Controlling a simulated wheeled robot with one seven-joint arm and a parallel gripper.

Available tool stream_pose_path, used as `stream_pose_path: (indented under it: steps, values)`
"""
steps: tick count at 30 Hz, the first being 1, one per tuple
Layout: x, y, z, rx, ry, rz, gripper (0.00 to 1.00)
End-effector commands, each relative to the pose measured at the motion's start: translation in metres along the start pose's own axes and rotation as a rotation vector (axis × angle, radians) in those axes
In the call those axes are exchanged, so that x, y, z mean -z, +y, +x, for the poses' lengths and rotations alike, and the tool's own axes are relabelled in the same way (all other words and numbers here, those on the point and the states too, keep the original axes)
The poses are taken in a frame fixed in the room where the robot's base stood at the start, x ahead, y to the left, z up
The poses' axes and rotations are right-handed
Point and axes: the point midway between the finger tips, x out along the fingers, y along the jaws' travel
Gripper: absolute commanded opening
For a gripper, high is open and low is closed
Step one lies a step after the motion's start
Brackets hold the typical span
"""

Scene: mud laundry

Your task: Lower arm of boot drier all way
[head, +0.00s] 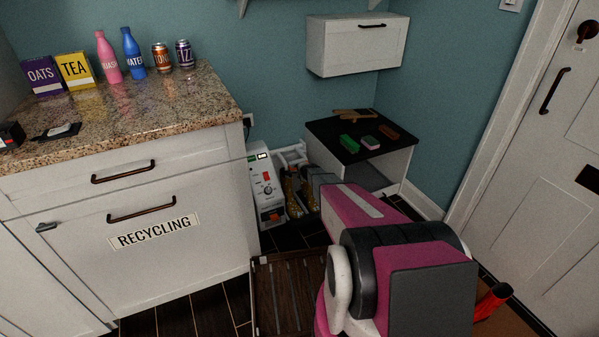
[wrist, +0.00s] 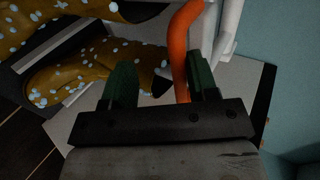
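The boot drier (head: 265,188) is a white unit with a control panel on the floor beside the cabinet. Mustard boots with pale spots (head: 291,192) stand next to it and are partly hidden by my arm. In the wrist view, two spotted boots (wrist: 85,75) lie across the left. An orange bar (wrist: 181,50), apparently part of the drier's arm, runs between the green fingers of my gripper (wrist: 161,68). The fingers are apart, with a gap left of the bar; the right finger is close to it, contact unclear. My arm hides the gripper in the head view.
A low white unit with a black top (head: 350,133) holding several brushes stands behind. A granite-topped cabinet (head: 190,95) is at left, a wall cabinet (head: 357,45) above, and a white door (head: 545,160) at right. A dark slatted tray (head: 285,290) lies on the floor.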

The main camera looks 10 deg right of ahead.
Motion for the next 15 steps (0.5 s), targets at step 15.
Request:
stream_pose_path:
  steps: [15]
  values:
    - [-0.001, 0.002, -0.027, -0.002, 0.001, -0.003, 0.4]
